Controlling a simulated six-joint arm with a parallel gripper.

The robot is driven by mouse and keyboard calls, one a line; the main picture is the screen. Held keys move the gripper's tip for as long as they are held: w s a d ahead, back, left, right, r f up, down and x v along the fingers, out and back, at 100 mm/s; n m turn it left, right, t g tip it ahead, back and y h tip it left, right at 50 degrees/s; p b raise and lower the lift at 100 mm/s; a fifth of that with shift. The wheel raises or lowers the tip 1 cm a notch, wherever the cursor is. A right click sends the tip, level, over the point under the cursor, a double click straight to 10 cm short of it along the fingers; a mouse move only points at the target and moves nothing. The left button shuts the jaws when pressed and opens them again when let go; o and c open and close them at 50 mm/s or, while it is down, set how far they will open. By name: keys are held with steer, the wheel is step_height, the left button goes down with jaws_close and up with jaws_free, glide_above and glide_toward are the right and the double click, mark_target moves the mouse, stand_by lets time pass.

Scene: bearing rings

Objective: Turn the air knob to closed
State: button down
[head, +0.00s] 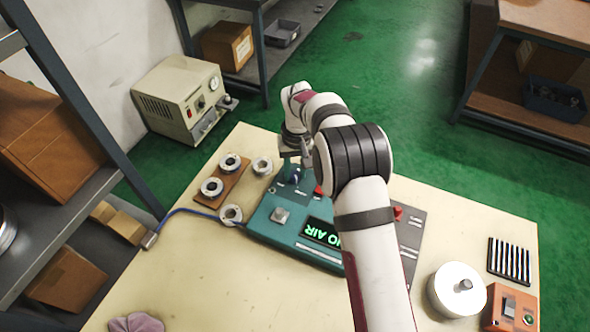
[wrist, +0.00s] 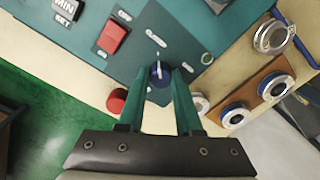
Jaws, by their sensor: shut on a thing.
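The air knob (wrist: 160,76) is a dark blue round knob with a white pointer line, on the teal machine panel (wrist: 195,25). In the wrist view its pointer runs up the picture, away from my gripper. My gripper (wrist: 163,72) is shut on the knob, one green finger on either side. In the head view my gripper (head: 297,172) is over the back of the teal machine (head: 272,231), and my arm and fingers mostly hide the knob.
A red rocker switch (wrist: 114,36) and a red round button (wrist: 117,101) are near the knob. Bearing rings sit on a brown board (head: 232,186) and beside it. A blue hose (head: 190,211) runs left. A white round canister (head: 457,290) stands at the front right.

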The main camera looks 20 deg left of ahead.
mark_target(297, 174)
stand_by(0.4)
steer(key=c, duration=0.6)
jaws_free()
steer(key=r, duration=1.5)
steer(key=shift+w+d+r, duration=0.1)
steer(key=shift+d+r, duration=0.1)
steer(key=shift+r, duration=0.2)
